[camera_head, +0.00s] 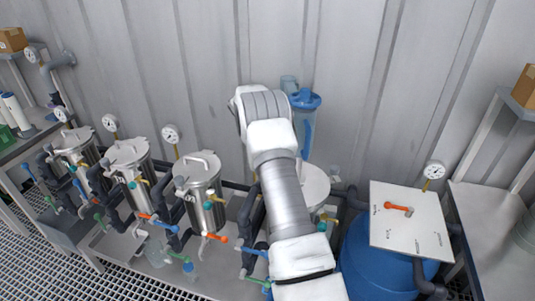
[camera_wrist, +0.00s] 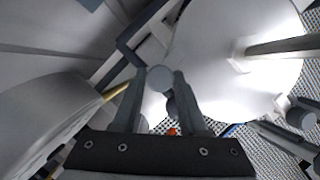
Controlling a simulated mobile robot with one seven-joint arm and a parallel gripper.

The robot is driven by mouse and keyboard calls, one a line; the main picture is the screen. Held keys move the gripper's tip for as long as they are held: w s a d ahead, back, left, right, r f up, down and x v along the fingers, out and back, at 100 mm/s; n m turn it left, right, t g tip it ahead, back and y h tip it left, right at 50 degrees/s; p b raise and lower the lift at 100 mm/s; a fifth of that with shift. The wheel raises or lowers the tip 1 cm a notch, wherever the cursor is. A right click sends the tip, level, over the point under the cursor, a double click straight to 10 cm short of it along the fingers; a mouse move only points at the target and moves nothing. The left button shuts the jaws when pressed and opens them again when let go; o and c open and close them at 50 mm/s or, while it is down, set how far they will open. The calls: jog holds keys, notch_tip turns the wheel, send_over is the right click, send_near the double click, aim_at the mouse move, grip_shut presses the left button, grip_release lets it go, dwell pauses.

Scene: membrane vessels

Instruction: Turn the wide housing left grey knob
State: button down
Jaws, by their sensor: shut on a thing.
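In the wrist view, a round grey knob (camera_wrist: 160,78) sits between the two fingers of my gripper (camera_wrist: 158,88). The fingers are shut on its sides. Beside it is a large round pale lid (camera_wrist: 225,60) with a bar handle, which looks like the top of the housing. In the head view, a housing with a pale lid (camera_head: 315,184) stands partly behind my arm. My gripper and the knob are hidden by the arm there. How far the knob is turned cannot be told.
Several steel vessels (camera_head: 201,180) with gauges, pipes and coloured valve handles stand to the left. A blue filter (camera_head: 305,115) is on the wall behind my arm. A blue tank (camera_head: 375,262) under a white panel (camera_head: 405,225) stands to the right. Dark pipes run close below the lids.

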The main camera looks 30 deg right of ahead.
dwell(0.3)
jog(key=shift+c, duration=2.2)
grip_release()
jog(key=s+p+v, duration=0.1)
jog(key=p+v, duration=1)
jog(key=v, duration=0.6)
jog(key=shift+w+r, duration=0.25)
jog(key=shift+w, duration=0.2)
